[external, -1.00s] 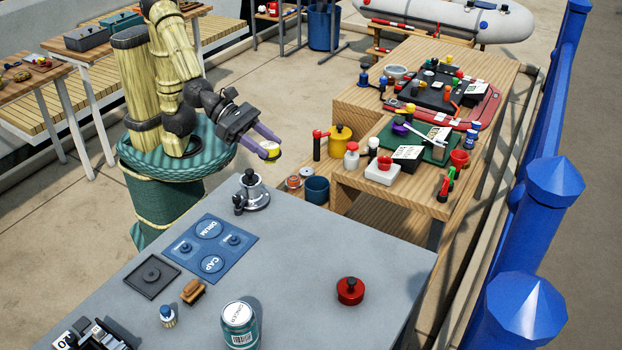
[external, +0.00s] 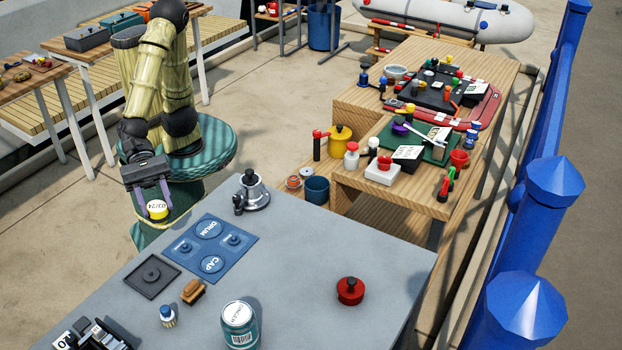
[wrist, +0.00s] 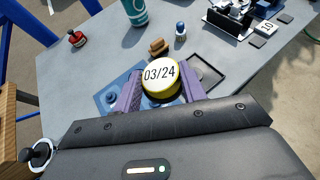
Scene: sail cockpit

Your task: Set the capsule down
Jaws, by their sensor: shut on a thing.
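The capsule (external: 157,210) is a short yellow cylinder with a white top marked "03/24". My gripper (external: 153,202) is shut on it, with purple fingers on its two sides. In the external view it is held in the air just off the grey table's far left edge. In the wrist view the capsule (wrist: 160,76) sits between the fingertips (wrist: 161,88) with its marked top facing the camera. It hides part of the blue mat (wrist: 110,98) behind it. In the external view the blue mat (external: 222,262) has round spots labelled "DRUM" and "CAP" and two small knobs.
On the grey table (external: 300,240) stand a dark square tray (external: 152,277), a brown-handled block (external: 193,291), a small blue-capped bottle (external: 167,316), a teal can (external: 239,324), a red knobbed pot (external: 350,291) and a metal pot (external: 253,190). The table's middle is clear.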

